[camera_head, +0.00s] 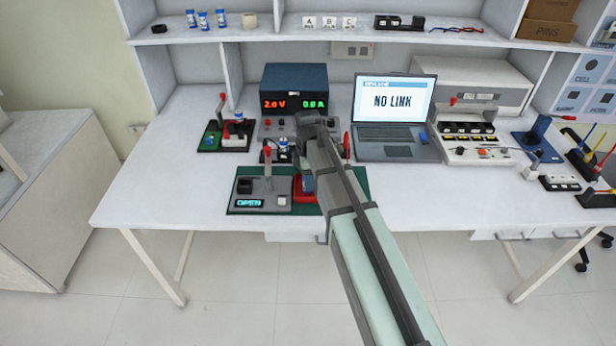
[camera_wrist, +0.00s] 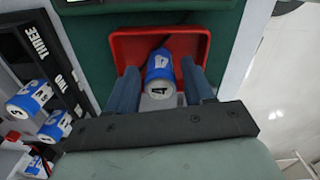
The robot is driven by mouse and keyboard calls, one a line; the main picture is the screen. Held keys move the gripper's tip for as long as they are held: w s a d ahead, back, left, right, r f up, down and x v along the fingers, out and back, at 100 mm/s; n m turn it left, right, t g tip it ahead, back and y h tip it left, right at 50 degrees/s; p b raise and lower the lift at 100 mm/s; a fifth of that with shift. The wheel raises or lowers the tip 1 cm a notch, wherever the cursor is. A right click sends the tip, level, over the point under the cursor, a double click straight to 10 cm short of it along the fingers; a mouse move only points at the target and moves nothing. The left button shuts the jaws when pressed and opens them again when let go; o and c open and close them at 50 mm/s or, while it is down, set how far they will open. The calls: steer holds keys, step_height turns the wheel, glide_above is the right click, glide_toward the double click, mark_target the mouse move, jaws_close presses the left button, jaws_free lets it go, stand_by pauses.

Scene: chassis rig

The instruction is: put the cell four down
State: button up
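Cell four (camera_wrist: 160,68), a blue and white cylinder marked 4 on its pale end, is between my gripper's fingers in the wrist view. The red tray (camera_wrist: 200,38) is behind and around it. My gripper (camera_wrist: 160,82) has one finger on each side of the cell, with narrow gaps visible, and looks slightly open. In the head view my gripper (camera_head: 308,184) reaches down at the red tray (camera_head: 302,197), and the arm hides much of that area. Whether the cell's far end touches the tray floor cannot be told.
A black rack (camera_wrist: 45,50) labelled TWO and THREE stands left in the wrist view, with cells (camera_wrist: 30,98) beside it. A grey unit reading OPEN (camera_head: 265,190) shares the green mat (camera_head: 235,207). A power supply (camera_head: 294,85) and laptop (camera_head: 392,120) stand behind. The front-left table is clear.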

steer(key=shift+o, duration=0.4)
steer(key=shift+r, duration=0.1)
step_height(320, 180, up, 12)
stand_by(0.5)
stand_by(0.4)
